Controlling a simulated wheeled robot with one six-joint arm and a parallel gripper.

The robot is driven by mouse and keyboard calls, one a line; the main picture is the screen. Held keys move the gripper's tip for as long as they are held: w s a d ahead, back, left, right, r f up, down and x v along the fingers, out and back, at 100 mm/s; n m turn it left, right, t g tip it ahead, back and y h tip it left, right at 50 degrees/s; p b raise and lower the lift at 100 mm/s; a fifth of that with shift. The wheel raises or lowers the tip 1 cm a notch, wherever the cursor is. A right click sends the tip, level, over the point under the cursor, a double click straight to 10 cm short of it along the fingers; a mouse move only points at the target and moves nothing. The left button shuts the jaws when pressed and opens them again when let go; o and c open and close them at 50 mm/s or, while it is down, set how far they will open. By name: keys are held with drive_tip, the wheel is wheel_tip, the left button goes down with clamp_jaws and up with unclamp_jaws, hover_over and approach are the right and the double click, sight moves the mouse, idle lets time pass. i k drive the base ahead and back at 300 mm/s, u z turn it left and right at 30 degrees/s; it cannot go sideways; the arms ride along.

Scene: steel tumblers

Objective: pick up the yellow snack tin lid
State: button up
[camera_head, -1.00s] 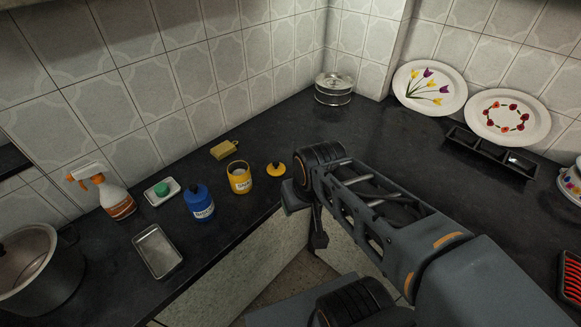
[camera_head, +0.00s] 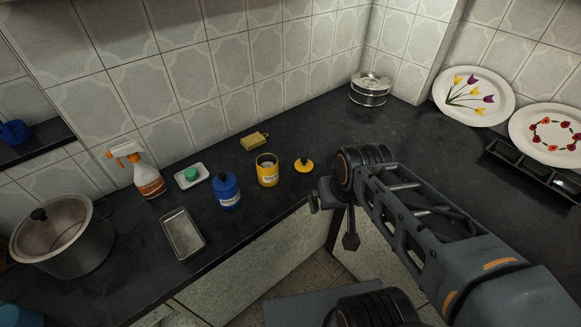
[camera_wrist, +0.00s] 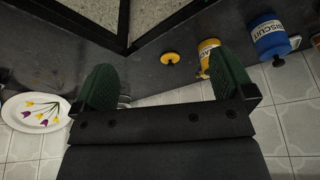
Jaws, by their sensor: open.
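The yellow snack tin lid (camera_head: 304,165) is a small round disc with a dark knob. It lies on the dark counter, just right of the open yellow snack tin (camera_head: 267,170). In the wrist view the lid (camera_wrist: 170,58) shows beyond my fingers, between their directions, with the yellow tin (camera_wrist: 208,56) beside it. My gripper (camera_head: 322,196) is to the right of the lid in the head view, apart from it. In the wrist view its two green fingers (camera_wrist: 170,88) are spread wide with nothing between them.
A blue biscuit tin (camera_head: 226,191), a yellow sponge (camera_head: 254,141), a soap dish (camera_head: 191,177), a metal tray (camera_head: 182,234), a spray bottle (camera_head: 146,176) and a pot (camera_head: 64,238) stand to the left. Stacked steel tins (camera_head: 369,89) and plates (camera_head: 473,97) stand behind. The counter's front edge runs close to the lid.

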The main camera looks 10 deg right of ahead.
sight(304, 165)
drive_tip(key=u, duration=1.05)
drive_tip(key=i, duration=0.35)
drive_tip(key=z, duration=0.85)
